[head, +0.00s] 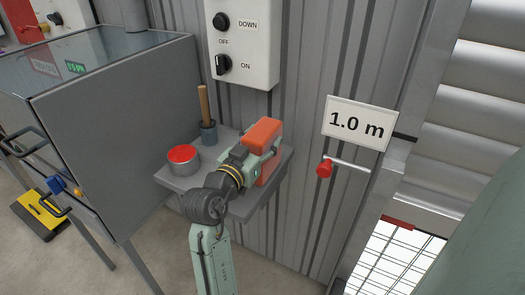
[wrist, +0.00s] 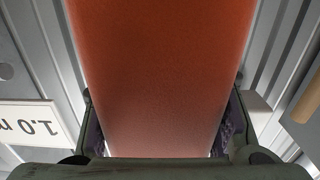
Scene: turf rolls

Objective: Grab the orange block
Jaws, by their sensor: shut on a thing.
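The orange block (head: 263,134) stands at the right end of a small grey wall shelf (head: 177,183) in the head view. My gripper (head: 262,160) reaches it from the front and is shut on it, with the block rising above the fingers. In the wrist view the orange block (wrist: 155,75) fills the middle of the picture, between the two fingers of my gripper (wrist: 160,130). The block's lower part is partly hidden by my gripper in the head view. I cannot tell whether it touches the shelf.
A tin with a red top (head: 183,160) and a dark cup with a wooden handle (head: 207,118) stand left on the shelf. A grey cabinet (head: 120,140) is further left. A switch box (head: 243,40), a "1.0 m" sign (head: 358,123) and a red-knobbed lever (head: 324,168) are on the wall.

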